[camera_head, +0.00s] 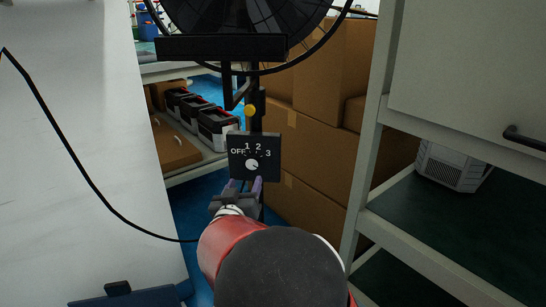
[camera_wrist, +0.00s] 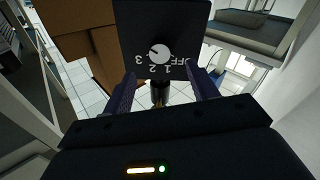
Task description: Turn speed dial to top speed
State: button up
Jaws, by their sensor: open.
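The speed dial (camera_head: 252,165) is a small round white knob on a black control panel (camera_head: 234,174) marked OFF, 1, 2 and 3. The panel hangs on the post below a large black fan (camera_head: 230,12). The dial also shows in the wrist view (camera_wrist: 159,54), with its lettering upside down; its pointer is too small to read surely. My gripper (camera_head: 243,187) is open and empty, just in front of and below the panel. In the wrist view its two fingers (camera_wrist: 163,88) stand apart on either side of the panel's lower part, with the dial beyond them.
Cardboard boxes (camera_head: 310,150) stack behind the panel. Black-and-white cases (camera_head: 217,122) sit on a shelf to the left. A white wall panel (camera_head: 80,150) with a black cable closes the left side. A rack (camera_head: 440,240) with green shelves stands close on the right.

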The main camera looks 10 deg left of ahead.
jog(key=s+d+r+m+g+y+p, duration=0.1)
jog(key=d+r+g+y+p, duration=0.15)
jog(key=d+r, duration=0.4)
jog(key=s+d+r+g+y+p, duration=0.1)
jog(key=s+d+r+g+p, duration=0.2)
jog(key=d, duration=0.7)
jog(key=s+d+m+g+h+p, duration=0.1)
jog(key=s+d+g, duration=0.3)
jog(key=s+d, duration=0.5)
jog(key=s+d+r+m+g+h+p, duration=0.1)
jog(key=s+d+g+h+p, duration=0.2)
jog(key=s+d, duration=0.7)
jog(key=s+p, duration=0.1)
jog(key=s, duration=0.5)
jog(key=shift+g, duration=0.35)
